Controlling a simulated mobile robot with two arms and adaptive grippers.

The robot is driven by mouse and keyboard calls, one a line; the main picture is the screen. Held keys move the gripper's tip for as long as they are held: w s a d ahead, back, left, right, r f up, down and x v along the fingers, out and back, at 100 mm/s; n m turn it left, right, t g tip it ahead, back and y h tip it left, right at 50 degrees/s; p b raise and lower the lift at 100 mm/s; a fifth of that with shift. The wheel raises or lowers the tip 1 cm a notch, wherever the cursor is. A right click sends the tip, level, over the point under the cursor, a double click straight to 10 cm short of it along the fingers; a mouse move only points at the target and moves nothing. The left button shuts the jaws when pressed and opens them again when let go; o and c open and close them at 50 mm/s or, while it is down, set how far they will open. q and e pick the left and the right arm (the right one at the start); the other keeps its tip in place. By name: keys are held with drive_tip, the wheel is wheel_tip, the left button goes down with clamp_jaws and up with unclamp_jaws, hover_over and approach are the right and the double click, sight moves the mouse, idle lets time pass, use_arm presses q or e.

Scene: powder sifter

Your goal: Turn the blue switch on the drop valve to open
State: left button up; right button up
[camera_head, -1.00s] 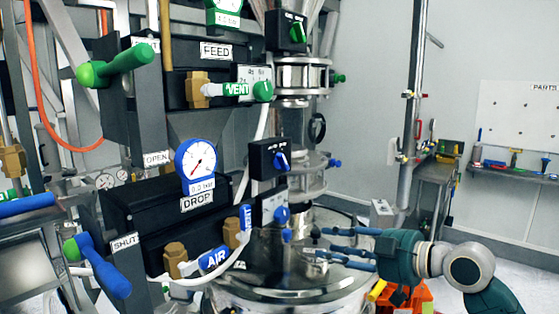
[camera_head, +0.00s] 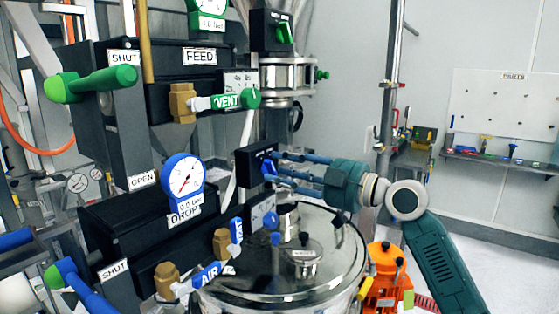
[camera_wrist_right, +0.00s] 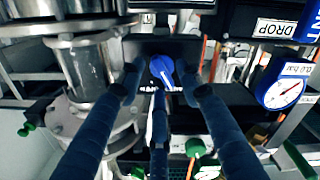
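The blue switch (camera_head: 268,170) is a small blue knob on a black box to the right of the DROP gauge (camera_head: 183,182). In the right wrist view the blue switch (camera_wrist_right: 163,70) is centred between my fingers, its long side tilted. My right gripper (camera_head: 273,167) has its dark blue fingers spread at the box, around the knob; it also shows in the right wrist view (camera_wrist_right: 160,82). It is open, and whether any finger touches the knob cannot be told. My left gripper is not in view.
A green switch (camera_head: 284,33) sits on a similar box above. An orange object (camera_head: 385,280) stands at lower right. Open room lies to the right.

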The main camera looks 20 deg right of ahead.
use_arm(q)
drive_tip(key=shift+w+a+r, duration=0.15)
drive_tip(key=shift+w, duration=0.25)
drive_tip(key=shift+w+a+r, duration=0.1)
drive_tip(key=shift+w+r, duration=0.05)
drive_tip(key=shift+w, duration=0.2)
use_arm(e)
drive_tip(key=shift+w+a, duration=0.25)
drive_tip(key=shift+w, duration=0.1)
drive_tip(key=shift+c, duration=0.3)
clamp_jaws()
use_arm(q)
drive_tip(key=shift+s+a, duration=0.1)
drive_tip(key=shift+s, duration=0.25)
